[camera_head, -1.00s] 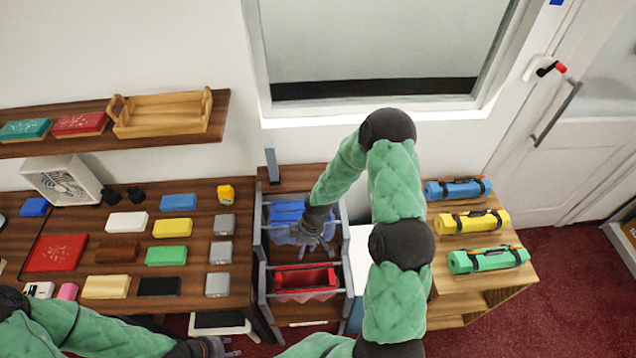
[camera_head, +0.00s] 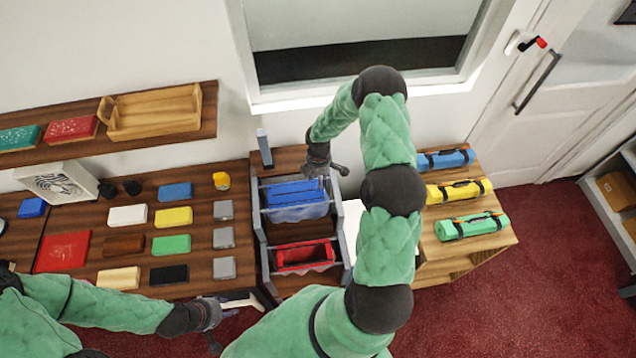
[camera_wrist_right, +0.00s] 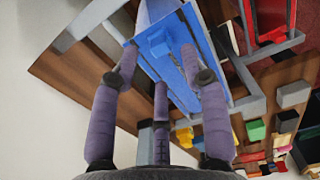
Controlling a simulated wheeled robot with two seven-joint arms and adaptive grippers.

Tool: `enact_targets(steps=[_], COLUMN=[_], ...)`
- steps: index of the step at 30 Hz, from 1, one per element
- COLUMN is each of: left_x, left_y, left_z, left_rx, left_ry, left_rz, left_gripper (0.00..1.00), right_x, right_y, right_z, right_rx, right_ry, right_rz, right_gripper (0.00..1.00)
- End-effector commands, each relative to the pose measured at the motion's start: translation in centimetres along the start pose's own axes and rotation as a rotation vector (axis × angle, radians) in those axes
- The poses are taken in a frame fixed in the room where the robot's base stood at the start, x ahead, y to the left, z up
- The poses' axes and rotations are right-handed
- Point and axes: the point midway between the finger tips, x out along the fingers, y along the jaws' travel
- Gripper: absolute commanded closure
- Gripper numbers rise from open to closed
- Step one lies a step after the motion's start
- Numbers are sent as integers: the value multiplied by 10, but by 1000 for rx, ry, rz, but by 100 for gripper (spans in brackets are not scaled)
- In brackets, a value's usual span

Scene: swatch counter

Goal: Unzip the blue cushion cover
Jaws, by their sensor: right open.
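The blue cushion cover (camera_head: 297,197) lies in the back bay of a grey-railed rack on the wooden counter. My right gripper (camera_head: 325,170) is at its back right corner in the head view. In the right wrist view, the purple fingers of this gripper (camera_wrist_right: 160,62) are spread and empty, pointing at the blue cover (camera_wrist_right: 178,80). A small raised blue piece (camera_wrist_right: 156,42) shows on the cover between the fingertips. Whether they touch it I cannot tell. My left gripper (camera_head: 222,322) is low at the counter's front edge, fingers apart, empty.
A red cover (camera_head: 303,256) sits in the rack's front bay. The rack's grey rails (camera_head: 262,215) stand around both bays. Several coloured blocks lie on the counter to the left. Rolled blue, yellow and green bundles (camera_head: 470,226) lie on a wooden stand at right.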

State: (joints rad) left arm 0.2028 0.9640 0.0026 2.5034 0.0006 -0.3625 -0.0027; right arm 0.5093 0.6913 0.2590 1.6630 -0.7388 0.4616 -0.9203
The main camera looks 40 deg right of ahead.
Motion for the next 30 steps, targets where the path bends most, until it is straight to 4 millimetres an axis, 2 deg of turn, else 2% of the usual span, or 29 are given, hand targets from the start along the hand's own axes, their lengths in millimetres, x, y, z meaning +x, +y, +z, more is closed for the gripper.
enact_targets(steps=[3,9,20,21,25,26,30], left_x=[-3,-4,-4,-4,-4,-4,-4], left_y=[1,2,2,2,2,2,2], left_z=[0,0,0,0,0,0,0], left_rx=[0,0,0,0,0,0,0], left_ry=[0,1,1,1,1,1,1], left_rz=[0,0,0,0,0,0,0], left_gripper=[60,60,60,60,60,60,60], right_x=[19,38,43,43,43,43,43], right_y=[-1,0,0,0,0,0,0], right_z=[0,0,0,0,0,0,0], right_rx=[0,1,1,1,1,1,1], right_ry=[1,0,0,0,0,0,1], right_rz=[-3,-1,1,0,0,1,1], right_gripper=[55,55,55,58,94,100,100])
